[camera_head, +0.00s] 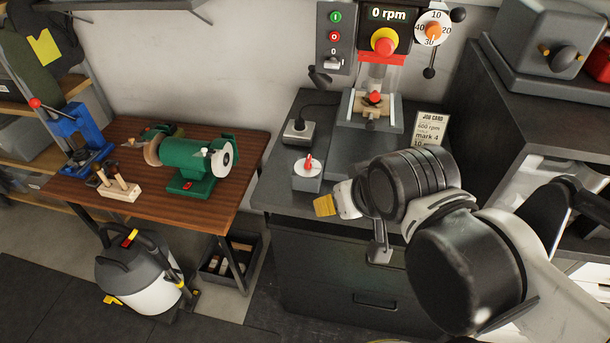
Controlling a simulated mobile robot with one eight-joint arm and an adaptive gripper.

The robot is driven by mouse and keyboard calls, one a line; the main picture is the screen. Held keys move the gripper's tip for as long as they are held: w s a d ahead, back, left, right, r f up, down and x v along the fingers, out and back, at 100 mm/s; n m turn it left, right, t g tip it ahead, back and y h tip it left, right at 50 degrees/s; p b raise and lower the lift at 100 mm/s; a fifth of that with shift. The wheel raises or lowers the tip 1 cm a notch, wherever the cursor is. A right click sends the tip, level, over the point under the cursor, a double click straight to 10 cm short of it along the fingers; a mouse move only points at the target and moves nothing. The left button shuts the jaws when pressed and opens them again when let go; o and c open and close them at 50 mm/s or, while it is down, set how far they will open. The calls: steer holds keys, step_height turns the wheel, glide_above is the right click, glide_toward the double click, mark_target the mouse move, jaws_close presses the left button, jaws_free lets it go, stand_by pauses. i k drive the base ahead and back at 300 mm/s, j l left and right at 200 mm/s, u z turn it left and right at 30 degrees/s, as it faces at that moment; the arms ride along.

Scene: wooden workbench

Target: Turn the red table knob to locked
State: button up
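A red knob (309,161) stands on a white dial on top of a small grey box (306,183), at the front left of the dark bench. Its markings are too small to read. My gripper (325,206) is just right of and in front of this box, apart from the knob as far as I can see. A yellow pad shows at its end. My own arm hides most of the gripper, so I cannot tell whether its fingers are apart. A smaller red part (375,98) shows under the drill press head, above a wooden piece.
A drill press (388,60) stands behind, reading 0 rpm, with a red stop button (384,43) and a speed dial (433,29). A job card (431,127) stands at right. A small grey box with a cable (299,132) sits behind the knob box. A grinder (198,165) is left.

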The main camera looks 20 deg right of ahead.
mark_target(308, 165)
steer(key=i+j, duration=0.1)
steer(key=j, duration=0.8)
steer(key=i+j, duration=0.15)
steer(key=j, duration=0.35)
steer(key=u, duration=0.05)
